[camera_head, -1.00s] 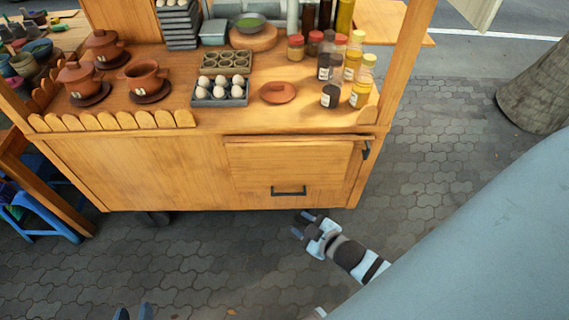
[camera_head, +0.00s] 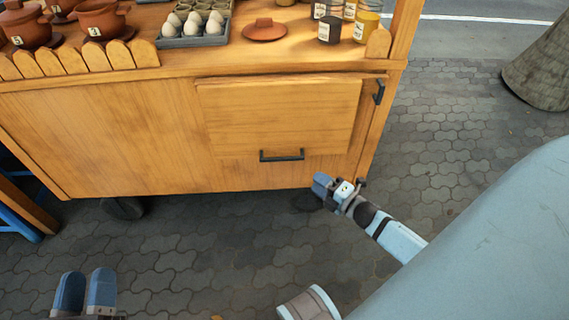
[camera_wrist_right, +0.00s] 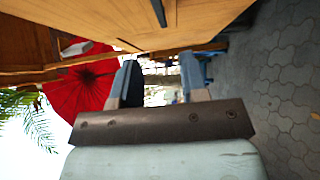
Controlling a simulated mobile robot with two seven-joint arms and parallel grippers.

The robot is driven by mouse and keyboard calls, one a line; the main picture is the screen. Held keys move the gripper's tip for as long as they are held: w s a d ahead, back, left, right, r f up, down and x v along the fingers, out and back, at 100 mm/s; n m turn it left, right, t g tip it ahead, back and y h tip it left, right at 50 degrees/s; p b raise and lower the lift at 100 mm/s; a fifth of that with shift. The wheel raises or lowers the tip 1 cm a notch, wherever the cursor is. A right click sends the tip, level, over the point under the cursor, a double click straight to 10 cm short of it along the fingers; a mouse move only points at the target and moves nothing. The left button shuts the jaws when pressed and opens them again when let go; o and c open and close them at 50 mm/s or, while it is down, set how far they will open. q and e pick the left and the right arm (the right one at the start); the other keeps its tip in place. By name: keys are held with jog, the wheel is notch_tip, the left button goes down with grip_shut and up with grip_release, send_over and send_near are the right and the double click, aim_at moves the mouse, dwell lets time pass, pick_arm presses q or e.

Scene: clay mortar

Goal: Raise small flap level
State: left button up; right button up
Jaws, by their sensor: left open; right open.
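The small flap (camera_head: 285,115) is a wooden panel on the cart's front, hanging down flat against it. A black bar handle (camera_head: 282,156) sits near its lower edge; it also shows at the top of the right wrist view (camera_wrist_right: 159,12). My right gripper (camera_head: 332,186) is open and empty, low beside the cart's lower right edge, below and right of the handle, apart from it. Its two blue-grey fingers (camera_wrist_right: 160,80) show in the right wrist view with nothing between them. My left gripper (camera_head: 85,290) is open and empty at the bottom left, away from the cart.
The cart top carries a grey egg tray (camera_head: 193,42), a clay lid (camera_head: 265,30), clay pots (camera_head: 101,20) and jars (camera_head: 330,30) near its edge. A black bracket (camera_head: 379,92) sits at the flap's upper right. Paving in front is clear. A tree trunk (camera_head: 540,75) stands right.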

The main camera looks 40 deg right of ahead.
aim_at(284, 160)
pick_arm(q)
jog(key=f+g+b, duration=0.1)
jog(key=f, duration=0.1)
jog(key=f+g+b, duration=0.1)
jog(key=f+b, duration=0.1)
jog(key=f, duration=0.1)
jog(key=shift+w+d+m, duration=0.15)
jog(key=shift+d+m, duration=0.05)
jog(key=shift+m, duration=0.1)
pick_arm(e)
jog(key=x, duration=1.3)
jog(key=shift+w+r, duration=0.1)
jog(key=shift+w, duration=0.2)
grip_shut()
